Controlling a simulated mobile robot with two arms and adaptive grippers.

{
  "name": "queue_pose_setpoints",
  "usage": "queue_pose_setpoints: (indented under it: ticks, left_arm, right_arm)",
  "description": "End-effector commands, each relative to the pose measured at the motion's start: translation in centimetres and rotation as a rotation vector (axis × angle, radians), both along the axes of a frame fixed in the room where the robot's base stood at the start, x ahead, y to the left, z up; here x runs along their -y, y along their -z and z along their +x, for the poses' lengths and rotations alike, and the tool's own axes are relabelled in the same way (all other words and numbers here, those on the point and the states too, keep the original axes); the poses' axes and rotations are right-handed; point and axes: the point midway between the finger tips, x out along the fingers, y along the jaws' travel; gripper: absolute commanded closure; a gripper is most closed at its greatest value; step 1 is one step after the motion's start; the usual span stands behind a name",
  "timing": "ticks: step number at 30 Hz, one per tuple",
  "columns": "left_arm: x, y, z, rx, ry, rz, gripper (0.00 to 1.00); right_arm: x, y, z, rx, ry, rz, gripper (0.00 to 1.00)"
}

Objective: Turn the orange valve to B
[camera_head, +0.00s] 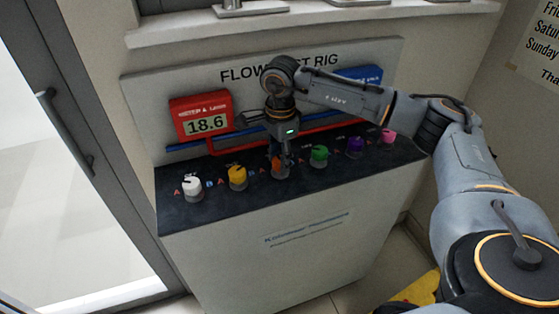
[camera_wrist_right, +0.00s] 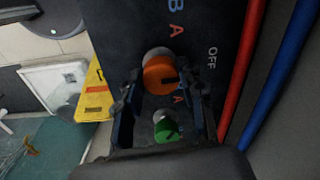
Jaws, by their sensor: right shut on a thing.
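The orange valve (camera_head: 281,169) is a round knob on the dark sloping top of the test rig, between the yellow and green ones. It also shows in the right wrist view (camera_wrist_right: 158,72), with a short black mark on its face. My right gripper (camera_head: 284,155) reaches down over it, with its fingers on either side, shut on it. In the wrist view, a red A (camera_wrist_right: 177,31) is printed above the valve, OFF (camera_wrist_right: 212,57) to its right, and a partly covered blue B (camera_wrist_right: 180,88) below it. My left gripper is not in view.
The green knob is close to my fingers. A red display (camera_head: 202,115) reads 18.6. Red and blue pipes run behind the knobs.

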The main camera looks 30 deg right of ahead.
Motion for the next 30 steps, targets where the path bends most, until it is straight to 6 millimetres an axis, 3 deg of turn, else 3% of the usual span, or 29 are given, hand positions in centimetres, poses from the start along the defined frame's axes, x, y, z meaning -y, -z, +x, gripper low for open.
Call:
queue_pose_setpoints:
  ticks: [30]
  left_arm:
    - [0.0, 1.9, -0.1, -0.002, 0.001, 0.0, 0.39]
  right_arm:
    - [0.0, 0.1, 0.3, 0.0, 0.918, -0.001, 0.93]
